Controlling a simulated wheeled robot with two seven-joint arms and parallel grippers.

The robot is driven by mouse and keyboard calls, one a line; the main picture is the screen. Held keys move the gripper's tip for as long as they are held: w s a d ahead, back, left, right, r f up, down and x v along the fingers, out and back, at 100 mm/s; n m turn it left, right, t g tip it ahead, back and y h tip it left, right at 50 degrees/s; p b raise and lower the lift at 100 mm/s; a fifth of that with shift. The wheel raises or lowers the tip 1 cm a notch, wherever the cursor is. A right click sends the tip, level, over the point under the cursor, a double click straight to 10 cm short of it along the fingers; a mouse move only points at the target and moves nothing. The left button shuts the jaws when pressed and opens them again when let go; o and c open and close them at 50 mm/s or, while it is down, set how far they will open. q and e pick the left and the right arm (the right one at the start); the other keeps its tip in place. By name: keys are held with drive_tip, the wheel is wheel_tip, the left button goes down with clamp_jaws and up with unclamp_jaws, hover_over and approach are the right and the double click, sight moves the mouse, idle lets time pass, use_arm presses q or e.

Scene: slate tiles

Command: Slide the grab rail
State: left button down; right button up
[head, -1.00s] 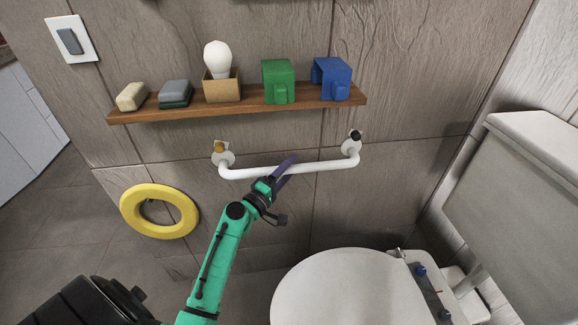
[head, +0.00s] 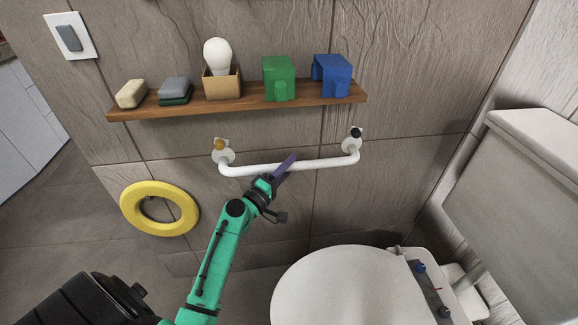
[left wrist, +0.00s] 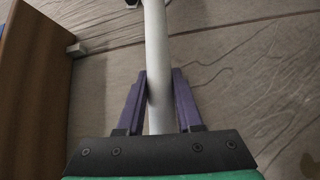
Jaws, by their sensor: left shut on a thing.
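The white grab rail (head: 322,163) is fixed level on the tiled wall, below the wooden shelf. Its left end has a round flange with a brass-coloured knob (head: 219,144); its right end has a flange with a black knob (head: 356,133). My left gripper (head: 285,168) is shut on the rail near its middle. In the left wrist view the rail (left wrist: 156,60) runs between the two purple fingers of the gripper (left wrist: 160,95), one on each side. The fingers hide a short part of the rail in the head view. My right gripper is not in view.
The wooden shelf (head: 245,102) above holds soap, a sponge, a bulb in a box, and green and blue holders. A yellow ring (head: 133,212) is at left. The toilet lid (head: 345,290) is below right. A black bin-like object (head: 85,305) is at lower left.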

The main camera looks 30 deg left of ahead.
use_arm(q)
drive_tip(key=shift+r, duration=0.1)
idle(0.7)
drive_tip(key=shift+r+p, duration=0.4)
drive_tip(key=shift+r, duration=0.25)
drive_tip(key=c, duration=0.6)
unclamp_jaws()
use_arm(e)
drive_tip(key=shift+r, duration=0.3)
use_arm(q)
drive_tip(key=shift+s+f, duration=0.15)
drive_tip(key=b+v, duration=0.5)
drive_tip(key=v, duration=0.9)
drive_tip(key=shift+s, duration=0.1)
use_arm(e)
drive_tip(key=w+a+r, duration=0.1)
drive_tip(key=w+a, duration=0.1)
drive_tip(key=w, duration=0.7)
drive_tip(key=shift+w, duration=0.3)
